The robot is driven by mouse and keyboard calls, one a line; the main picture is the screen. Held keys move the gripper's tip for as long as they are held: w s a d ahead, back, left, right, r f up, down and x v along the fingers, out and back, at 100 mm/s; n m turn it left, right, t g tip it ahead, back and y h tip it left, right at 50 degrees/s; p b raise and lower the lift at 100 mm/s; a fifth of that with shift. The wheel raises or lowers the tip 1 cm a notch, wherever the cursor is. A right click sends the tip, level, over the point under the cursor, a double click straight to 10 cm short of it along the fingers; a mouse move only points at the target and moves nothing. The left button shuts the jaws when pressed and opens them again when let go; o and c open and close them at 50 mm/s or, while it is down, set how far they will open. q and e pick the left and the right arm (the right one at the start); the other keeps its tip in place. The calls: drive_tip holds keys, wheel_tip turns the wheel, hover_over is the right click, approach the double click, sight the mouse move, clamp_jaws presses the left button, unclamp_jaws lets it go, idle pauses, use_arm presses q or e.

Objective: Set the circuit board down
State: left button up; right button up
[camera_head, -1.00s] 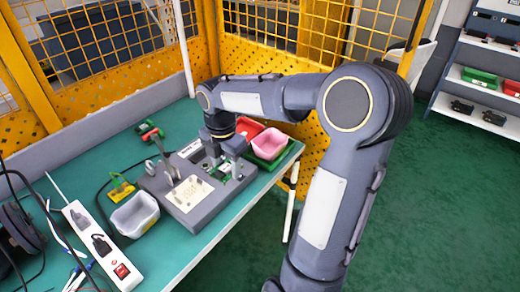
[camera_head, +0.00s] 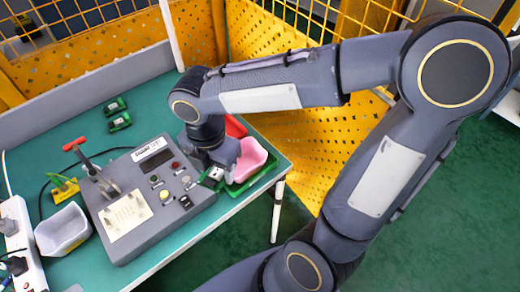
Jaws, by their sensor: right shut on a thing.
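My right gripper (camera_head: 213,172) points down over the right edge of the grey control box. It is shut on a small, mostly hidden piece, of which a whitish and green bit (camera_head: 212,176) shows; I take it for the circuit board. The gripper is just left of a pink bin (camera_head: 247,160) and a green tray (camera_head: 252,182). I cannot tell whether the piece touches anything below. Two green board-like pieces (camera_head: 115,105) (camera_head: 120,121) lie on the table behind the control box. My left gripper is not in view.
The grey control box (camera_head: 165,222) carries buttons, a cream plate and a red-handled lever (camera_head: 77,144). A red bin (camera_head: 235,127) is partly hidden behind my arm. A white bin (camera_head: 63,231) and power strip (camera_head: 18,235) stand left. The green table (camera_head: 60,120) is clear at the back left.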

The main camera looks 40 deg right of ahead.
drive_tip(key=w+d+f, duration=0.2)
drive_tip(key=d+f, duration=0.1)
drive_tip(key=w+d+f, duration=0.3)
drive_tip(key=d, duration=0.1)
drive_tip(key=w+d+f+p, duration=0.1)
drive_tip(key=w+d+f, duration=0.2)
drive_tip(key=d, duration=0.1)
drive_tip(key=shift+f, duration=0.25)
drive_tip(key=shift+d+f, duration=0.15)
drive_tip(key=shift+f, duration=1.55)
drive_tip(key=shift+w+f, duration=0.1)
drive_tip(key=shift+f+b, duration=0.45)
drive_tip(key=shift+f, duration=0.1)
drive_tip(key=o, duration=0.6)
drive_tip(key=shift+o, duration=0.5)
